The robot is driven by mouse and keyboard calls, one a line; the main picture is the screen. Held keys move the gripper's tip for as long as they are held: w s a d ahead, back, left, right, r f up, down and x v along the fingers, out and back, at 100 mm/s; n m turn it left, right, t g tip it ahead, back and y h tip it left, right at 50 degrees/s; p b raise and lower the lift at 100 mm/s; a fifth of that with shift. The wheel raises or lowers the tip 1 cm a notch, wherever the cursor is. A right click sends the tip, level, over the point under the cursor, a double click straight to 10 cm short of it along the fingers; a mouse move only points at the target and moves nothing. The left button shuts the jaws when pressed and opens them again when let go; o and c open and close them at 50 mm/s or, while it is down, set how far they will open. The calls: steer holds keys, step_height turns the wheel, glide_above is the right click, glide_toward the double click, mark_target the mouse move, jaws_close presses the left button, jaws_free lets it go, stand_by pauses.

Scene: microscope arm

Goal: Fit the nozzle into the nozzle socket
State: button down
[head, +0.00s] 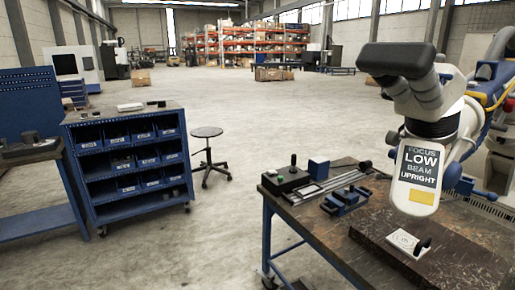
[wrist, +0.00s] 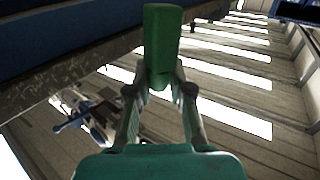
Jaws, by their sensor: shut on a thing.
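My gripper (wrist: 162,92) is shut on a green block-like piece (wrist: 162,42), which may be the nozzle. The piece stands out lengthwise past the fingertips in the wrist view. My gripper is not seen in the head view. I cannot tell for sure which part is the nozzle socket. On the bench at the right of the head view, a pale plate (head: 402,242) with ring marks lies on a dark slab (head: 462,264), with a small dark upright part (head: 423,245) at its edge.
A white microscope-like head (head: 418,172) with a sign overhangs the bench (head: 340,240). A blue fixture (head: 344,199), long rails (head: 328,187) and a dark box with a knob (head: 288,180) lie left of it. A stool (head: 207,150) and blue bin rack (head: 128,160) stand on the floor.

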steer(key=s+a+f+n+y, duration=0.1)
steer(key=s+a+f+y, duration=0.1)
steer(key=s+a+f, duration=0.7)
step_height(320, 180, down, 3)
steer(key=s, duration=0.3)
steer(key=shift+n+y, duration=0.3)
steer(key=shift+w+a, duration=0.1)
